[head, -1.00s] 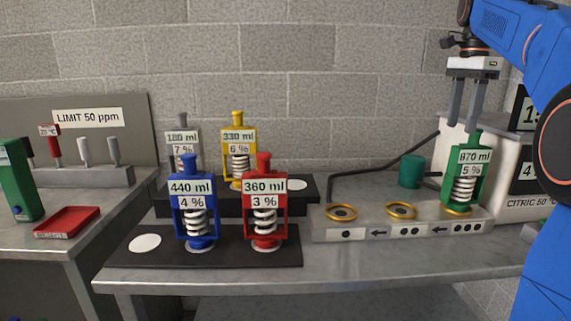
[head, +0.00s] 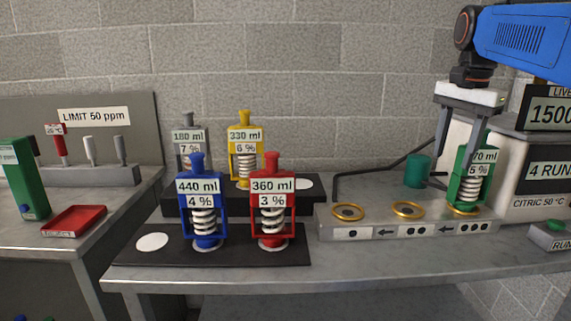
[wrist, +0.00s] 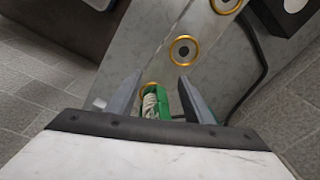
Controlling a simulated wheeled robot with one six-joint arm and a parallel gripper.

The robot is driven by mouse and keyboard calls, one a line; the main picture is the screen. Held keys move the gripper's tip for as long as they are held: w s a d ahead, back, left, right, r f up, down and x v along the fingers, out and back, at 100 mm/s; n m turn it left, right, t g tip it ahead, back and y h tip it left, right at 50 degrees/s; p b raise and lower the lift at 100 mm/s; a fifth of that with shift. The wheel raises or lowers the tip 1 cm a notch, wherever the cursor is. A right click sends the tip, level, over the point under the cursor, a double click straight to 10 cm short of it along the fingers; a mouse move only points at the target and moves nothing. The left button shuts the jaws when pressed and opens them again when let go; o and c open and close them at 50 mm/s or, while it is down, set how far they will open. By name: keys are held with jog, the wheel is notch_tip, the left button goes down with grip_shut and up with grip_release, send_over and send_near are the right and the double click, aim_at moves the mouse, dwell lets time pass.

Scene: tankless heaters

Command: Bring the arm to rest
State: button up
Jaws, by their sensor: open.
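My gripper (head: 456,166) is open and empty at the right of the head view, fingers pointing down. One finger is left of the green 870 ml cartridge (head: 461,192); the other crosses in front of it and hides part of its label. In the wrist view the green cartridge (wrist: 152,101) shows between the spread fingers (wrist: 158,82), apart from both. The cartridge stands upright on the rightmost gold ring of the grey rail (head: 330,232). My blue arm reaches in from the upper right.
Two gold rings (head: 348,211) on the rail are empty. Blue (head: 203,215), red (head: 271,215), yellow (head: 245,155) and grey (head: 187,145) cartridges stand on black trays to the left. The citric unit (head: 535,165) and a green button (head: 556,226) are at the right.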

jog(key=s+a+f+n+t, duration=0.1)
jog(key=s+a+f+n, duration=0.2)
jog(key=s+f, duration=0.4)
jog(key=s+a+f+n+t, duration=0.1)
jog(key=s+a+f+n, duration=0.2)
jog(key=s+f+n, duration=0.2)
jog(key=s+a+f+n+t, duration=0.1)
jog(key=s+a+f+n, duration=0.2)
jog(key=s+f, duration=0.7)
notch_tip(320, 180, down, 7)
jog(key=shift+s+a+f+n, duration=0.1)
jog(key=shift+s+a+n, duration=0.15)
jog(key=shift+n, duration=0.45)
